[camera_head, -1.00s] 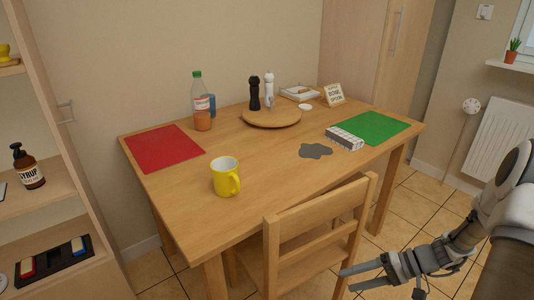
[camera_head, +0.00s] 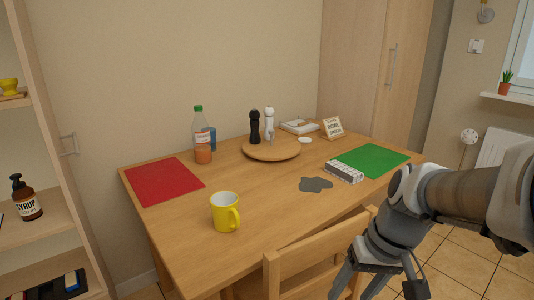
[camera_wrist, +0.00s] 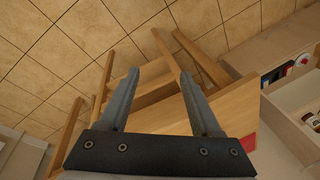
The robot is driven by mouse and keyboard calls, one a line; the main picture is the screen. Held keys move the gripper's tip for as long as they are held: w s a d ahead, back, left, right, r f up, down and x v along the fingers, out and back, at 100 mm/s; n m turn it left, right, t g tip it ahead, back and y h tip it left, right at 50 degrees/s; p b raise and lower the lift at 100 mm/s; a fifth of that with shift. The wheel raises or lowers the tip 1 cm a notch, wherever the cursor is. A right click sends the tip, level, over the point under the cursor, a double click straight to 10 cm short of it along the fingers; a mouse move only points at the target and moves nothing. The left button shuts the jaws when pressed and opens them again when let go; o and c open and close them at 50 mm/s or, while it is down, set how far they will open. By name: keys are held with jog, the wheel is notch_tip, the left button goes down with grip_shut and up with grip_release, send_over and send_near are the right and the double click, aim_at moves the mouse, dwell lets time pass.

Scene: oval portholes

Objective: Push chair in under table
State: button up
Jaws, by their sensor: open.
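The wooden chair (camera_head: 318,256) stands at the near right side of the wooden table (camera_head: 262,222), its backrest toward me and rising above the table's near edge. Its seat and legs are mostly cut off or hidden in the head view. My gripper (camera_head: 358,288) points down just right of the backrest, with its fingertips cut off by the lower edge. In the wrist view my gripper (camera_wrist: 160,75) is open, with nothing held between its fingers. Wooden chair parts show beyond the fingers, and the tabletop (camera_wrist: 236,108) lies to the right. Contact with the chair cannot be told.
On the table are a yellow mug (camera_head: 225,212), a bottle (camera_head: 202,140), a round board (camera_head: 272,149), a red mat (camera_head: 163,180) and a green mat (camera_head: 372,160). A shelf unit (camera_head: 45,215) stands left. Tiled floor (camera_head: 470,265) is open at the right.

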jog(key=s+a+r+t+h, duration=0.1)
jog(key=s+r+t+h, duration=0.1)
jog(key=s+r+t, duration=0.4)
notch_tip(320, 180, up, 24)
jog(key=g+p, duration=0.1)
jog(key=p, duration=2.2)
jog(key=shift+s+g+p, duration=0.25)
jog(key=shift+g+p, duration=0.05)
